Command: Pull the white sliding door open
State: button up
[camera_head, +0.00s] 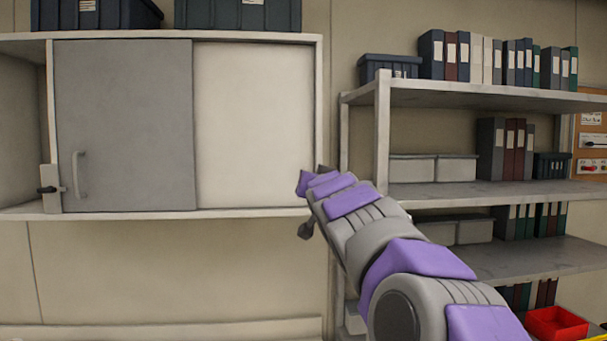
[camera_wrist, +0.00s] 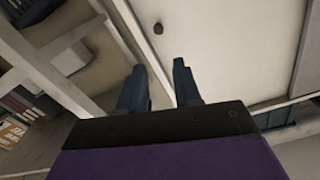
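The white sliding door (camera_head: 250,125) is the pale right-hand panel of a wall cabinet. It stands beside a grey door panel (camera_head: 125,125) with a vertical bar handle (camera_head: 79,174). No handle shows on the white door in the head view; my arm's end overlaps its lower right corner. My gripper (camera_wrist: 160,66) is open and empty in the wrist view, its two dark fingers apart. Beyond the fingertips a pale surface, likely the white door (camera_wrist: 225,45), carries a small dark round spot (camera_wrist: 158,28). I cannot tell if it is a knob or a recess.
A small latch-like fitting (camera_head: 50,188) sits at the cabinet's left post. Dark bins (camera_head: 238,14) stand on top of the cabinet. Shelving (camera_head: 470,95) with binders and boxes stands close on the right, behind my arm. A red bin (camera_head: 556,325) is at lower right.

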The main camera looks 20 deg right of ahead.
jog(key=p+x, duration=1.1)
jog(key=x, duration=0.6)
jog(key=shift+f+p, duration=0.3)
grip_shut()
